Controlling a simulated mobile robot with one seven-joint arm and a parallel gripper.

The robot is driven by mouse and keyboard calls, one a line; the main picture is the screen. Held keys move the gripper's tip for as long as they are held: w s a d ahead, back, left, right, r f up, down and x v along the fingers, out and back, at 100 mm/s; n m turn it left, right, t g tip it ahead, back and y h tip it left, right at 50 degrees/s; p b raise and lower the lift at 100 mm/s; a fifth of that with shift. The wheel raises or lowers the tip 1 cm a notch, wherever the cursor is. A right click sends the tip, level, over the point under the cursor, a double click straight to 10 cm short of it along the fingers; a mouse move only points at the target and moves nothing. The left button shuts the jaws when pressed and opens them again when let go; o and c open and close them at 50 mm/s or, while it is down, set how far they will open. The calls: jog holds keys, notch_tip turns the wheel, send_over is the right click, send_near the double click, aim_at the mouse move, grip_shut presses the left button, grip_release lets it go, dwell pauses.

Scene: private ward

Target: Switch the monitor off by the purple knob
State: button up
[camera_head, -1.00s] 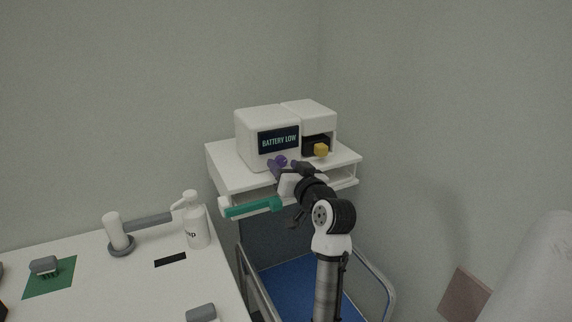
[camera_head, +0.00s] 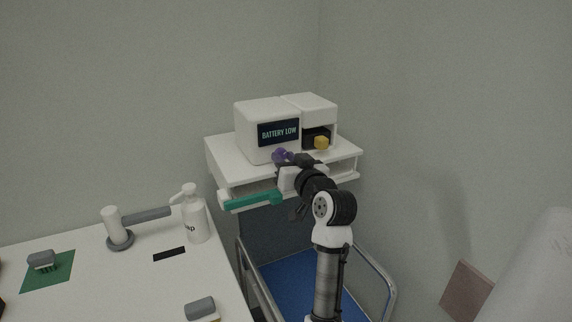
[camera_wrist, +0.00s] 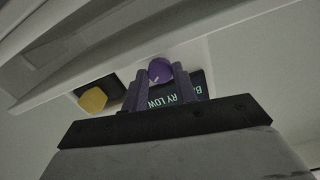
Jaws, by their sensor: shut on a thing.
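The white monitor (camera_head: 258,111) stands on a trolley's top shelf, its dark screen (camera_head: 279,132) lit with "BATTERY LOW". Its purple knob (camera_head: 280,155) is below the screen, partly covered by my gripper (camera_head: 284,158). In the wrist view the round purple knob (camera_wrist: 159,70) sits between the two purplish fingers of my gripper (camera_wrist: 162,84), which is shut on it. The screen text shows upside down there, partly hidden by the fingers.
A yellow knob (camera_head: 321,143) sits on a dark part right of the screen. A green bar (camera_head: 252,201) juts from the trolley (camera_head: 226,172) front below my gripper. A soap bottle (camera_head: 195,222) and a lamp-like stand (camera_head: 117,226) are on the white table at left.

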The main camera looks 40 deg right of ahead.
jog(key=n+b, duration=1)
jog(key=b, duration=0.1)
jog(key=shift+n, duration=0.4)
dwell(0.3)
jog(key=o, duration=1)
